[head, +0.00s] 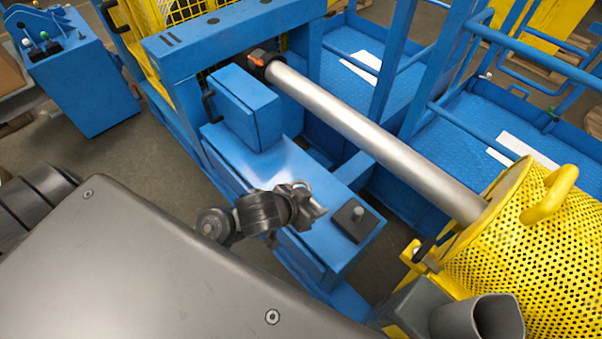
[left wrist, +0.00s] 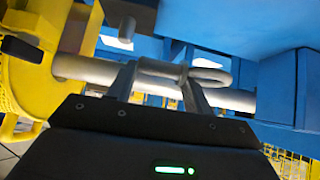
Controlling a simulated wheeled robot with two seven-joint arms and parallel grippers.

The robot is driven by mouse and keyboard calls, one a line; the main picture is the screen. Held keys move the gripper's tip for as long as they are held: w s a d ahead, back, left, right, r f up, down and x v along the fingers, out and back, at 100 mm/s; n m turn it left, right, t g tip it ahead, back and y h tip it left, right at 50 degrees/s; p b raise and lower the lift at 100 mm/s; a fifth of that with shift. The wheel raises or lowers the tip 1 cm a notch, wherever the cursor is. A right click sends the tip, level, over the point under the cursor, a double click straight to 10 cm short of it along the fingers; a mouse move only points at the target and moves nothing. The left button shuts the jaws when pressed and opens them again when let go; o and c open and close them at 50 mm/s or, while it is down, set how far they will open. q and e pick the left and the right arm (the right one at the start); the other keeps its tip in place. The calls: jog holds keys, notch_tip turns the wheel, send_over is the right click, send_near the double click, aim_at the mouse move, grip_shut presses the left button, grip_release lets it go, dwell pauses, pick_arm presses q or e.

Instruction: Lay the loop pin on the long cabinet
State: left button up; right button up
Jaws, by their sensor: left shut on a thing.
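My left gripper (head: 312,207) is shut on the loop pin (head: 302,185), a small grey metal pin with a rounded loop. In the left wrist view the pin (left wrist: 165,69) lies crosswise between the two fingers, with its loop sticking out to the right. The long cabinet (head: 335,190) is the low blue box in the middle of the head view. The gripper and pin appear over its top; the height of the gap is hard to tell. My right gripper is not in view.
A smaller blue box (head: 245,108) stands at the cabinet's far end. A dark square plate with a stud (head: 354,218) is at the near end. A thick steel shaft (head: 370,137) runs behind to a yellow perforated drum (head: 510,240). The cabinet top between box and plate looks clear.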

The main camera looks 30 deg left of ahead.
pick_arm(q)
jog(key=shift+w+a, duration=0.1)
jog(key=w+a+f, duration=0.1)
jog(key=w+f, duration=0.2)
jog(key=w, duration=0.1)
jog(key=w+a+f, duration=0.2)
jog(key=w+f, duration=0.1)
jog(key=w+a+f, duration=0.2)
jog(key=w, duration=0.2)
jog(key=shift+w+f, duration=0.3)
jog(key=shift+f, duration=0.1)
jog(key=shift+w+f, duration=0.25)
jog(key=shift+f, duration=0.05)
jog(key=shift+w+a+f, duration=0.15)
jog(key=shift+f, duration=1.6)
jog(key=shift+f, duration=0.1)
jog(key=o, duration=1.2)
jog(key=shift+f, duration=0.1)
jog(key=shift+c, duration=0.2)
